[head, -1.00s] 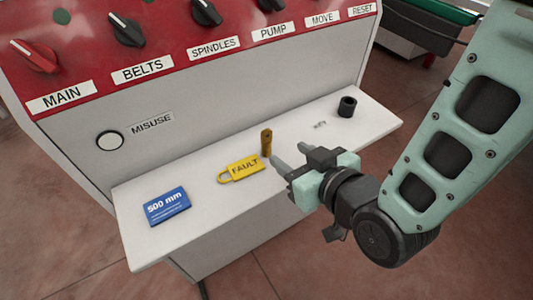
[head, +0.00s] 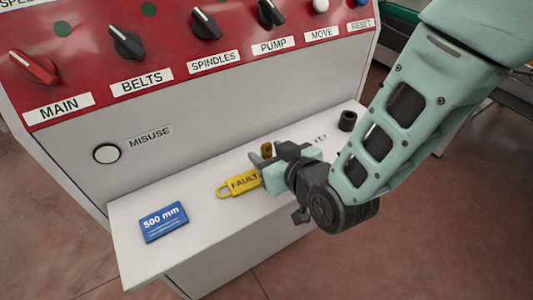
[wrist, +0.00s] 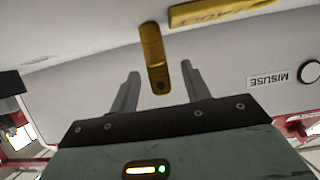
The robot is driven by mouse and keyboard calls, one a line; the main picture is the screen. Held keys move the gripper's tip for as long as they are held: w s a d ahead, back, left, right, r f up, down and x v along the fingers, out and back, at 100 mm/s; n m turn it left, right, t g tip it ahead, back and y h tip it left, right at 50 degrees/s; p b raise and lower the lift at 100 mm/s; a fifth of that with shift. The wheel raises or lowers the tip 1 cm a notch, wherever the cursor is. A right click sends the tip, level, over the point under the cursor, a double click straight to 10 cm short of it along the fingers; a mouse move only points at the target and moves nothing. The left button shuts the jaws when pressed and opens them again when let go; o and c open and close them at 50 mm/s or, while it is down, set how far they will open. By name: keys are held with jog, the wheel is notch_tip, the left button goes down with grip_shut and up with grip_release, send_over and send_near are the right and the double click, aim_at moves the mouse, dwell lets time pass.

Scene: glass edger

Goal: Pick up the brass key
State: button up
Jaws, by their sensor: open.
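The brass key (head: 266,148) stands upright on the white shelf, its lower part hidden behind my gripper in the head view. My gripper (head: 260,156) is open and empty, with its fingers right at the key. In the wrist view the key (wrist: 153,50) shows as a flat brass bar with a dark hole near its end. It appears between the two finger tips (wrist: 160,70), without visible contact; I cannot tell how deep it sits between them.
A yellow FAULT padlock tag (head: 241,183) lies close to the key, partly behind my gripper. A blue 500 mm card (head: 164,222) lies farther left on the white shelf (head: 210,245). A black cylinder (head: 347,121) stands at the right. The knob panel (head: 180,75) rises behind.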

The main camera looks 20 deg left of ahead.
aim_at(268, 150)
jog(key=shift+p+x, duration=0.45)
jog(key=shift+x, duration=1.25)
jog(key=shift+w+r, duration=0.1)
grip_shut()
jog(key=shift+r, duration=0.15)
